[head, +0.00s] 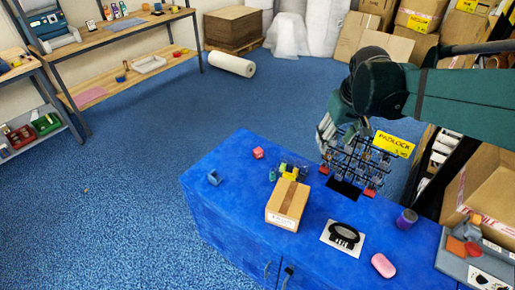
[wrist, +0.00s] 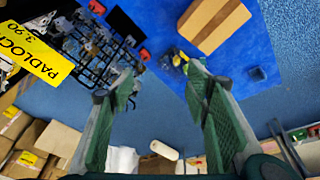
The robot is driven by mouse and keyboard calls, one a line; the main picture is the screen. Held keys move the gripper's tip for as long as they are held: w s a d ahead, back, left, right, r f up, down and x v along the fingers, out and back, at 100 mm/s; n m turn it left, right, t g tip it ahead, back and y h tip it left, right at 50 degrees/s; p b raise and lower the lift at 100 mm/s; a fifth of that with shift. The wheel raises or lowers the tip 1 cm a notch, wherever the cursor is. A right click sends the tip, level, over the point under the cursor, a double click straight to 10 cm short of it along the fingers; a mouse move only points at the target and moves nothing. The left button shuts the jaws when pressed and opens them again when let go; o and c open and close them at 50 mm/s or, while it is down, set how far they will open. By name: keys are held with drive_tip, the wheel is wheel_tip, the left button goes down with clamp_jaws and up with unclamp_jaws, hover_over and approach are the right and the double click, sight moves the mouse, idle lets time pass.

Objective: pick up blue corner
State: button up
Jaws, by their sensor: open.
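The blue corner (head: 215,177) is a small grey-blue angled piece. It lies on the left part of the blue cabinet top (head: 225,205), near its edge. In the wrist view it shows as a small dark blue piece (wrist: 258,74), right of my fingers. My gripper (head: 325,137) is above the far side of the cabinet, beside the padlock rack, well to the right of the corner and apart from it. In the wrist view my gripper (wrist: 160,88) has its two green fingers spread, with nothing between them.
A wire rack of padlocks (head: 362,160) with a yellow sign (head: 394,145) stands close to my gripper. A pink soap-like piece (head: 383,265) and purple roll (head: 406,220) are at right.

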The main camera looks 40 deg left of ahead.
drive_tip(key=a+f+n, duration=0.2)
drive_tip(key=a+f, duration=0.2)
drive_tip(key=a, duration=0.8)
drive_tip(key=n+g+h, duration=0.2)
drive_tip(key=n+g, duration=0.1)
drive_tip(key=n, duration=0.3)
hover_over(213, 171)
wheel_tip(213, 171, down, 21)
drive_tip(key=shift+r+p, duration=0.1)
drive_tip(key=shift+p, duration=0.25)
drive_tip(key=shift+s+a+f, duration=0.25)
drive_tip(key=shift+s+a, duration=0.1)
drive_tip(key=shift+s, duration=0.05)
drive_tip(key=shift+f, duration=1.35)
drive_tip(key=shift+b, duration=0.3)
